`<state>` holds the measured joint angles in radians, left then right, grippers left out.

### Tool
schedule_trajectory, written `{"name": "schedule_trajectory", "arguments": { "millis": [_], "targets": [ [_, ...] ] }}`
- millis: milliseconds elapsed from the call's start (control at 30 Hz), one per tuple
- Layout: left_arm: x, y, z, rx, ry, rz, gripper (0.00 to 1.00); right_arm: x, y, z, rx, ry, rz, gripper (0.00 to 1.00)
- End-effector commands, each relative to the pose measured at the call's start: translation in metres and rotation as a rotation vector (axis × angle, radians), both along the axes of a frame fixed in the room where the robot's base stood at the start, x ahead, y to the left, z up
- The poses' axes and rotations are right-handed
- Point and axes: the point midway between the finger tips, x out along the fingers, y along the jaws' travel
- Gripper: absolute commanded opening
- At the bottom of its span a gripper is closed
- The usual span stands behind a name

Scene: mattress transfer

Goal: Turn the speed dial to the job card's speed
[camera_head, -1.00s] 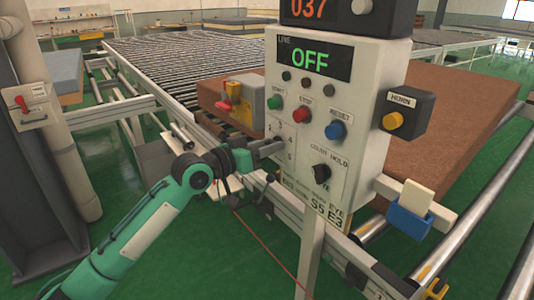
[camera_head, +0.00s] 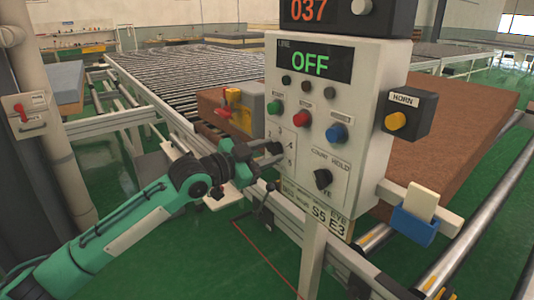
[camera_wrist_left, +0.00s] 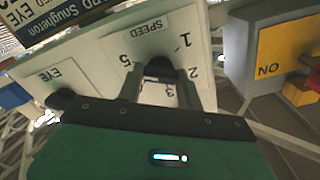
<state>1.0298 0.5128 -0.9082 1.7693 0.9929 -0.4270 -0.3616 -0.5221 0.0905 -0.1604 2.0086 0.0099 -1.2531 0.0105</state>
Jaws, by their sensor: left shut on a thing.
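The speed dial (camera_wrist_left: 159,68) is a dark knob on the white control panel (camera_head: 350,110), below the green button. My left gripper (camera_head: 268,149) is shut on the dial; in the left wrist view its fingers sit on either side of it. Around the dial the SPEED label (camera_wrist_left: 148,29) and the numbers 1, 2, 3 and 5 show; the dial's pointer is hidden. The job card (camera_head: 325,217), at the panel's lower edge, reads S5 E3. My right gripper is not in view.
The line display (camera_head: 312,62) reads OFF. The eye knob (camera_head: 323,179) sits lower right of the dial, and the horn box (camera_head: 408,110) juts from the panel's right side. A yellow switch box (camera_wrist_left: 285,55) stands close to the gripper. A brown mattress (camera_head: 450,130) lies behind.

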Motion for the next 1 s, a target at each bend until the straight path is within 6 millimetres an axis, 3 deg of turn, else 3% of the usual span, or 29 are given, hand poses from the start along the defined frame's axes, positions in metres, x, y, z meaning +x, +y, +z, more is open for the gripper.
{"name": "schedule_trajectory", "arguments": {
  "millis": [567,600,700,1000],
  "targets": [
    [-0.0003,-0.0004,-0.0024,0.025,-0.029,0.000,0.14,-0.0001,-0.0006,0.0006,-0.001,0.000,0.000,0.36],
    [-0.0003,-0.0005,-0.0023,0.025,-0.029,0.000,0.38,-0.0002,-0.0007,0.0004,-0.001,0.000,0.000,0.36],
    [-0.0003,-0.0004,-0.0021,0.025,-0.028,0.000,0.58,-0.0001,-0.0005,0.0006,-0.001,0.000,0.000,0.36],
    [-0.0006,0.0005,-0.0007,0.023,-0.029,0.000,0.58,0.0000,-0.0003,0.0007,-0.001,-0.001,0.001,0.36]
  ]
}}
